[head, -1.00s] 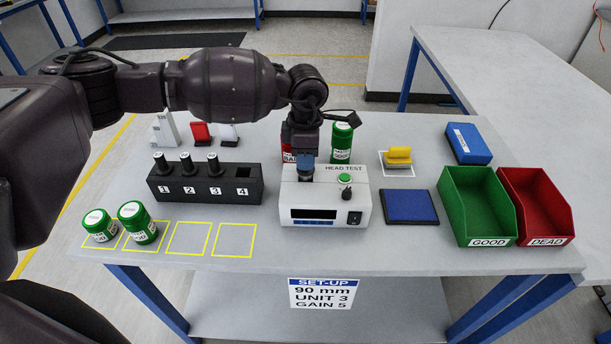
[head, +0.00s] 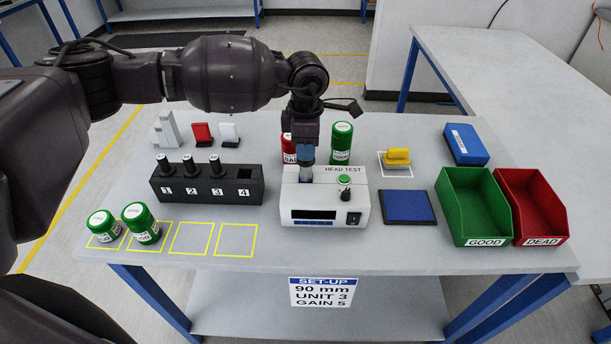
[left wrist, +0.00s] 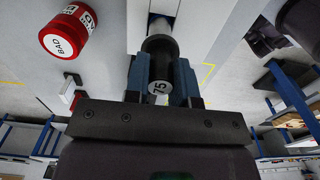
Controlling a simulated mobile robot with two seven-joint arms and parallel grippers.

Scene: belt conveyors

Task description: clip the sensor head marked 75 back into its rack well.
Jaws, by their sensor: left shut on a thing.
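The sensor head marked 75 (left wrist: 160,88) is a dark cylinder held between the blue fingertips of my left gripper (left wrist: 163,80). In the head view my left gripper (head: 306,153) is shut on it, pointing down over the white HEAD TEST box (head: 325,205). A pale lower part of the head shows below the fingers, close to the box top; I cannot tell if it is clear of the box. The black rack (head: 207,197) stands left of the box. Sensor heads stand in wells 1, 2 and 3, and well 4 (head: 244,174) is empty. My right gripper is not in view.
A red BAD pot (head: 289,150) and a green pot (head: 341,143) stand behind the box. Two green pots (head: 142,224) stand on yellow squares in front of the rack. A blue pad (head: 409,207), green GOOD bin (head: 468,208) and red DEAD bin (head: 540,208) are to the right.

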